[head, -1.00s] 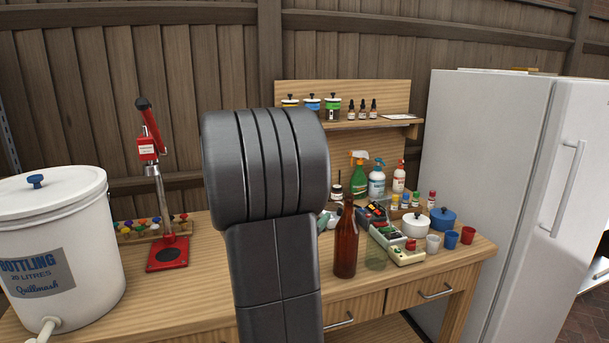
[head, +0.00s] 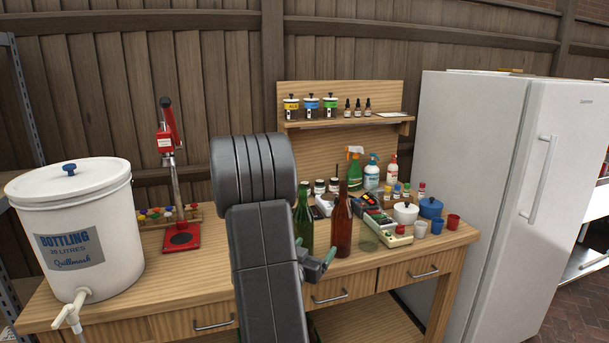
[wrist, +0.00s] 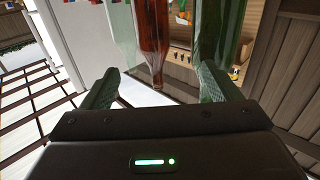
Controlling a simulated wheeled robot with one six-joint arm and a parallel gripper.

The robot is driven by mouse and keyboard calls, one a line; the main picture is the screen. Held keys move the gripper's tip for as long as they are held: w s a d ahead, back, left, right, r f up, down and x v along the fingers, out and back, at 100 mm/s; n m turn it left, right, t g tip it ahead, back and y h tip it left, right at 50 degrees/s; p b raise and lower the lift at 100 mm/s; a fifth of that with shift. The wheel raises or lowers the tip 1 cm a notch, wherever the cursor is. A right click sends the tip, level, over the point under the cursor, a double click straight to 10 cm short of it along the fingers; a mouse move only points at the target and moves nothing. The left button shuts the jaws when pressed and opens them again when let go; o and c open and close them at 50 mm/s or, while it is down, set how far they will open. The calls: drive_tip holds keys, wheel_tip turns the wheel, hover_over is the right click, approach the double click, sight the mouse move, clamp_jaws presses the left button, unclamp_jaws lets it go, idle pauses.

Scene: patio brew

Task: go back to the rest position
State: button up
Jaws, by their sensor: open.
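My gripper (head: 317,254) shows partly in the head view, with my arm link in front of much of it. In the wrist view its two green fingers stand wide apart, open (wrist: 157,82), with nothing gripped between them. A brown bottle (head: 343,226) stands upright on the wooden workbench (head: 135,295), just beyond my gripper. A green bottle (head: 304,220) stands to its left, partly behind my arm. In the wrist view the brown bottle (wrist: 155,40) and green glass (wrist: 222,35) appear beyond the fingers. I cannot tell the exact gap to them.
A white bottling bucket (head: 70,220) and a red capper (head: 180,238) stand on the left of the bench. Meters, a white pot (head: 405,213), a blue pot (head: 431,207) and cups crowd the right. A white fridge (head: 480,180) stands beside it. A shelf (head: 345,122) holds jars.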

drive_tip(key=shift+s+d+f, duration=0.1)
drive_tip(key=shift+f, duration=1)
drive_tip(key=shift+y, duration=0.3)
